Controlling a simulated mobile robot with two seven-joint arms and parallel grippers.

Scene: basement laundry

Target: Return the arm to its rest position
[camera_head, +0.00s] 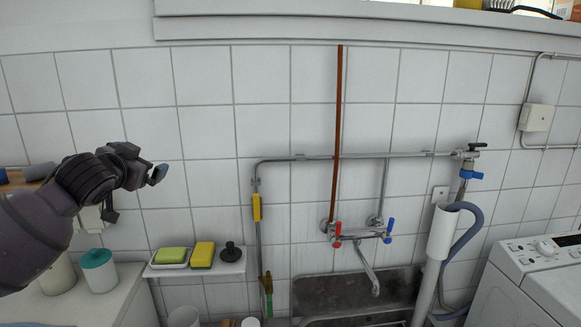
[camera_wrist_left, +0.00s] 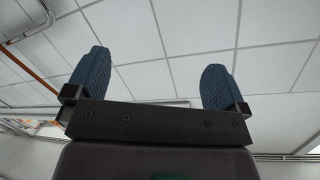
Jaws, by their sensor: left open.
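My left arm comes in from the left edge of the head view, raised in front of the tiled wall. Its gripper (camera_head: 158,175) is at the left, above a white lidded jar and to the upper left of a small shelf. In the left wrist view the gripper (camera_wrist_left: 155,85) has its two blue ribbed fingers wide apart with nothing between them. My right gripper is not in either view.
A jar with a teal lid (camera_head: 98,270) stands on the counter at left. A shelf (camera_head: 196,268) holds sponges (camera_head: 203,254) and a black plug (camera_head: 230,252). A tap (camera_head: 357,234) is above a metal sink (camera_head: 340,295). A washing machine (camera_head: 525,280) stands at right.

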